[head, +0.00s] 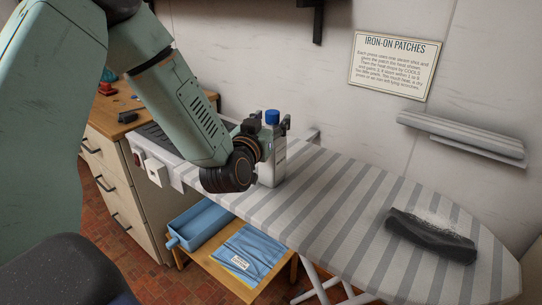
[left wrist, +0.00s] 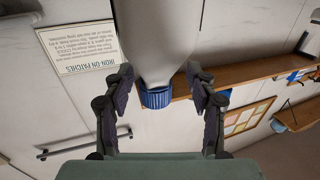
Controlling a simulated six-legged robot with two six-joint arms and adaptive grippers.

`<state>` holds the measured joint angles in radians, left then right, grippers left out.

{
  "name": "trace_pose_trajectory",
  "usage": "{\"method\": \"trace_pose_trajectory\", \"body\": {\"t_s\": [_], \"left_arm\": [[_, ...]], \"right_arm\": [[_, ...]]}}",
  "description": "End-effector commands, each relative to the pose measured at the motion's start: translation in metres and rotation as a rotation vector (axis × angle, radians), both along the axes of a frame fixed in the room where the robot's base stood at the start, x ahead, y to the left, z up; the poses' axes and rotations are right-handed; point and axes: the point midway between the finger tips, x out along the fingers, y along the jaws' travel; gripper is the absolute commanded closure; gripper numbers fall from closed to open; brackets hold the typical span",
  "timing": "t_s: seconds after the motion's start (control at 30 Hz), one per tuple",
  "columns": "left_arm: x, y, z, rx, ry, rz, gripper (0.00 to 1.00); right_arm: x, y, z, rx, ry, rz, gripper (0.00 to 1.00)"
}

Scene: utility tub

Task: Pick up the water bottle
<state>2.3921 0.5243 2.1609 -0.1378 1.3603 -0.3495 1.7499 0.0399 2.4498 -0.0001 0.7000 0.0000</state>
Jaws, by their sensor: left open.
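The water bottle (head: 271,165) has a pale grey-white body and a blue cap (head: 272,117). It stands upright on the striped ironing board (head: 350,205), near its left end. My left gripper (head: 268,128) is at the upper part of the bottle, with its wrist partly hiding the body. In the left wrist view the bottle (left wrist: 156,35) appears upside down between the open fingers of my left gripper (left wrist: 159,78). A gap shows between each finger and the bottle neck. My right gripper is not in view.
A dark rolled cloth (head: 430,235) lies on the board's right part. A wooden-topped drawer cabinet (head: 115,180) stands at left. The board's middle is clear.

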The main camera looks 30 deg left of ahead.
Motion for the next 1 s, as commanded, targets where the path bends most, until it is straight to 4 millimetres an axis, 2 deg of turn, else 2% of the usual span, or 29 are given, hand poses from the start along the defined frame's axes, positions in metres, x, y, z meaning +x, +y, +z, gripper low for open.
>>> {"method": "trace_pose_trajectory", "body": {"t_s": [0.2,0.83,1.0], "left_arm": [[-0.0003,-0.0020,0.0001,0.000,0.000,-0.001,0.45],[-0.0005,-0.0018,0.0001,0.000,0.000,-0.001,0.98],[-0.0004,-0.0017,0.0003,0.000,0.000,-0.001,1.00]], "right_arm": [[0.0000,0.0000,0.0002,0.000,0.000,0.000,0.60],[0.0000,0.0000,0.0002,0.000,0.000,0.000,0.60],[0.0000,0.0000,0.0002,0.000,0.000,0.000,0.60]]}}
